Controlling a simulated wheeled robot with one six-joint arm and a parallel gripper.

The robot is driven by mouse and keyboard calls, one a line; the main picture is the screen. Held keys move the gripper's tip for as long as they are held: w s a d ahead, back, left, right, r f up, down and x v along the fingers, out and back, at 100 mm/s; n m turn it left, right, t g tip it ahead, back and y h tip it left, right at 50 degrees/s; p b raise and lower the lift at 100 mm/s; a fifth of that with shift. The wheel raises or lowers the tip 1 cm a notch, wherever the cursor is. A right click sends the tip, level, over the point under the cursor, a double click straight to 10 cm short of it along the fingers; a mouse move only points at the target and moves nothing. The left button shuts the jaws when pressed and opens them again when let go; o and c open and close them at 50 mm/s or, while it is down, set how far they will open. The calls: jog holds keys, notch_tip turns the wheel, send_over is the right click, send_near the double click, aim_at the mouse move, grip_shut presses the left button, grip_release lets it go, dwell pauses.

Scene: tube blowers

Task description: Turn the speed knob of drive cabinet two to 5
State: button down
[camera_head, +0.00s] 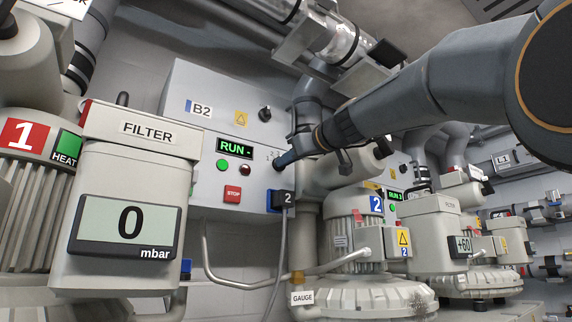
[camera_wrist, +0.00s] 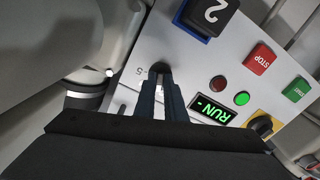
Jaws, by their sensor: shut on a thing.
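The grey drive cabinet (camera_head: 212,128), marked B2 and with a blue-black "2" plate (camera_head: 284,199), stands at centre left in the head view. Its green display (camera_head: 234,147) reads "RUN -"; the display also shows upside down in the wrist view (camera_wrist: 213,109). My gripper (camera_head: 286,160) reaches the cabinet face right of the display, and scale digits show just left of it. In the wrist view my gripper (camera_wrist: 161,85) is shut on the dark speed knob (camera_wrist: 160,67), which is mostly hidden between the fingers. A scale digit that looks like 5 lies beside the knob. The pointer's direction is unclear.
A red stop button (camera_head: 233,194), green and dark red lamps and a black rotary switch (camera_head: 265,113) share the cabinet face. A filter housing (camera_head: 140,190) reading 0 mbar stands in front at left. Blower two (camera_head: 345,250) and pipes crowd the right, below my arm.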

jog(key=m+b, duration=0.1)
jog(key=m, duration=0.3)
jog(key=shift+f+m, duration=0.15)
jog(key=shift+m, duration=0.15)
jog(key=m, duration=0.4)
jog(key=shift+m, duration=0.3)
jog(key=m, duration=0.4)
jog(key=shift+m+p, duration=0.3)
jog(key=shift+p, duration=0.1)
jog(key=shift+m+p, duration=0.6)
jog(key=shift+m, duration=1.5)
jog(key=c, duration=1.8)
grip_release()
jog(key=shift+s+d, duration=0.1)
jog(key=shift+d, duration=0.05)
